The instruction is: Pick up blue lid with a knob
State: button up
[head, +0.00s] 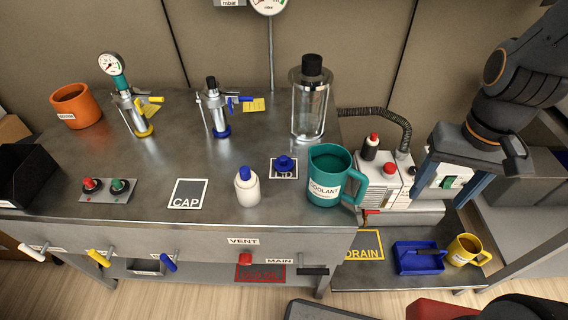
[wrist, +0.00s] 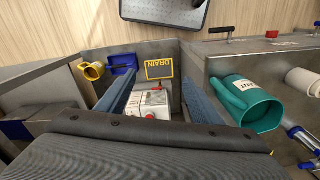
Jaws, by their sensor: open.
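The blue lid with a knob (head: 285,164) sits on the white-bordered LID label (head: 284,175) on the grey metal bench, knob up, in the head view. The lid covers part of the label's lettering. I cannot make it out in the wrist view. My gripper (head: 446,192) is open and empty, well to the right of the lid, above the white pump. In the wrist view its two blue-grey fingers (wrist: 158,82) stand apart with the pump (wrist: 148,103) between and beyond them. The teal COOLANT mug (head: 329,175) stands between the lid and my gripper.
A white bottle with blue cap (head: 247,187) stands close left of the lid. A tall clear cylinder with black top (head: 311,98) stands behind it. The CAP label (head: 187,194) is bare. A blue tray (head: 418,258) and yellow mug (head: 465,250) sit on the low right shelf.

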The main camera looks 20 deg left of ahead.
aim_at(283, 164)
jog(key=z, duration=0.45)
jog(key=k, duration=0.55)
jog(key=u, duration=1.25)
jog(key=i, duration=0.5)
jog(key=u, duration=0.05)
